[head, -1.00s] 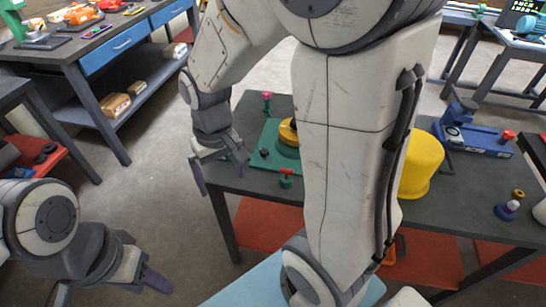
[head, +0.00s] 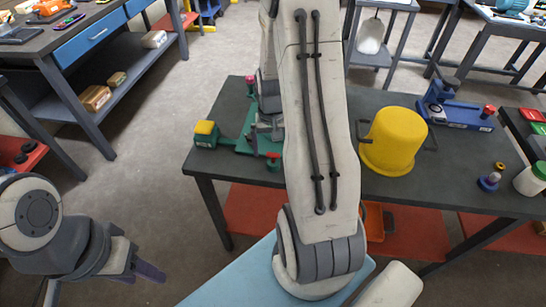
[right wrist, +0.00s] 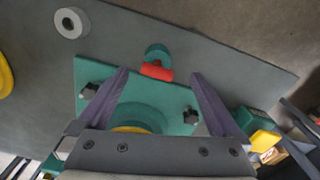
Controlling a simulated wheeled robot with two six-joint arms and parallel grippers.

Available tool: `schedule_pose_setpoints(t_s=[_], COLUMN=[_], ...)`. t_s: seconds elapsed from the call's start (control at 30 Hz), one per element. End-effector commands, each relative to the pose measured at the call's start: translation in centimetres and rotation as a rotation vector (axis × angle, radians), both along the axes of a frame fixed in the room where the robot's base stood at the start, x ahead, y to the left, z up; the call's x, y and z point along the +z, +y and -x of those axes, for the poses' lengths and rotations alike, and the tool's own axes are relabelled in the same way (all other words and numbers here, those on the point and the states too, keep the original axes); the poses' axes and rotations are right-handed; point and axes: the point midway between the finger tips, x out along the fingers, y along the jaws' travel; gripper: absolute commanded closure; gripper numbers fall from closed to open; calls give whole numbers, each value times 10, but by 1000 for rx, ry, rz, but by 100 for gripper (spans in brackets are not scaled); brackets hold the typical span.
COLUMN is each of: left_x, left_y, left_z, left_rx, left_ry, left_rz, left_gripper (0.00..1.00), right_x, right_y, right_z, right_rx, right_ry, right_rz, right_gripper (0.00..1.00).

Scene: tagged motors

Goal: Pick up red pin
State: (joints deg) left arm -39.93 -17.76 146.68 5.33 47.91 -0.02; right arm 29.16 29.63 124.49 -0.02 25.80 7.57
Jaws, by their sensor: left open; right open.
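A red-topped piece with a round green part, which looks like the red pin (head: 273,158), stands at the near edge of the green fixture plate (head: 243,145). It also shows in the right wrist view (right wrist: 157,70), beyond the fingertips and between their lines. My right gripper (right wrist: 158,80) is open and empty above the plate. In the head view my right arm hides most of this gripper and part of the plate. A second red-topped piece (head: 250,80) stands at the plate's far side. My left gripper (head: 148,272) is open and empty, low at the left, away from the table.
A green and yellow block (head: 205,134) stands at the table's left end. A yellow bucket (head: 394,140) is right of my right arm, with a blue tool (head: 455,112) behind it. A pale ring (right wrist: 72,22) lies near the plate. The dark table (head: 400,185) is bare in front of the bucket.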

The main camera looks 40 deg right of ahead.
Motion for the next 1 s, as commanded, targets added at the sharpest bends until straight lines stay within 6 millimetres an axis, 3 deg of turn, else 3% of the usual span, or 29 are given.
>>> schedule_pose_setpoints(t_s=[0.27, 0.57, 0.8, 1.0], left_x=[5, 5, 5, 5], left_y=[0, 0, 0, 0], left_z=[0, 0, 0, 0], left_rx=[0, 0, 0, 0], left_ry=[0, 0, 0, 0], left_rz=[0, 0, 0, 0], left_gripper=[50, 50, 50, 50], right_x=[-40, -45, -45, -45], right_y=[-1, -2, -2, -2], right_z=[6, 5, 5, 5], right_rx=[1, 0, -1, -1], right_ry=[5, 1, 1, 1], right_rz=[-3, 0, 0, 0], right_gripper=[0, 0, 87, 88])
